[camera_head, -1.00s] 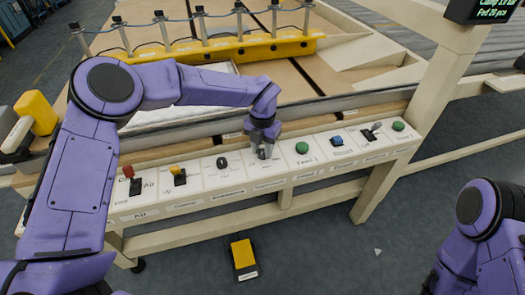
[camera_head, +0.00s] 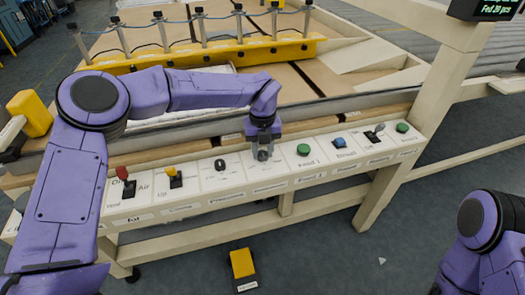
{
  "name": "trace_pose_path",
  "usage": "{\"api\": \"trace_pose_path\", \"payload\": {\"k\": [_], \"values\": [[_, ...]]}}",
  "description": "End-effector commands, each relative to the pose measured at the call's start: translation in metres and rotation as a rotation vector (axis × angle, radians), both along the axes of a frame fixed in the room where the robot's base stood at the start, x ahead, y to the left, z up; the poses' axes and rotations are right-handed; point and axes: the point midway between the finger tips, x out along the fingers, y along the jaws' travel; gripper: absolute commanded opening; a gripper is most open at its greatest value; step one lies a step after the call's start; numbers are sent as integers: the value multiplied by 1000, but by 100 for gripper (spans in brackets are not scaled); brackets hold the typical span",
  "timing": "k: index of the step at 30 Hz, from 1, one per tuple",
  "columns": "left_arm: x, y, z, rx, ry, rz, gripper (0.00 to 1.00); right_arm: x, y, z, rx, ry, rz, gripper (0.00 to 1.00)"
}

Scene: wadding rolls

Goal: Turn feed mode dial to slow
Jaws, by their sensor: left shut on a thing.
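The white control panel (camera_head: 235,178) runs along the front of the machine, with a row of labelled controls. My left gripper (camera_head: 262,156) points down at the panel, between a black knob (camera_head: 220,164) and a green button (camera_head: 303,149). It is shut on a control there, which I take to be the feed mode dial; its fingers hide nearly all of the dial, so its pointer setting cannot be read. The small labels are too blurred to read with certainty. My right gripper is out of view; only part of my right arm shows at the lower right.
Left on the panel are a red lever (camera_head: 122,173) and a yellow-topped lever (camera_head: 173,175). To the right are a blue control (camera_head: 339,141), a grey-handled switch (camera_head: 375,132) and another green button (camera_head: 402,127). A yellow pedal (camera_head: 242,264) lies on the floor below.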

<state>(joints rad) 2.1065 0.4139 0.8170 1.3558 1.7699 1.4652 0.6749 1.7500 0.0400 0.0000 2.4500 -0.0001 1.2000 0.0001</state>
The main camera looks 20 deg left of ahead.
Motion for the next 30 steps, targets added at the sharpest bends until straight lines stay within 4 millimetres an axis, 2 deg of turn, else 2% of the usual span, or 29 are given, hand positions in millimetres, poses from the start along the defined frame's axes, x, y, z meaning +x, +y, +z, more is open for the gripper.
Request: {"api": "trace_pose_path", "payload": {"k": [13, 14, 16, 25, 28, 30], "values": [[1, 0, 1, 0, -2, 10, 4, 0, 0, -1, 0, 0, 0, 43], [1, 0, 1, 0, -2, 10, 38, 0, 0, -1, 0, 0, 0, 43], [1, 0, 1, 0, -2, 9, 60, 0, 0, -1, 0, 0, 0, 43], [0, 0, 2, 0, -1, 9, 60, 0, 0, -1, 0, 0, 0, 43], [1, 0, 13, 0, -3, 11, 60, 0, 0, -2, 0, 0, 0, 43], [1, 0, 27, 0, -4, 10, 60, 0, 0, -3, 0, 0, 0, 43]]}}
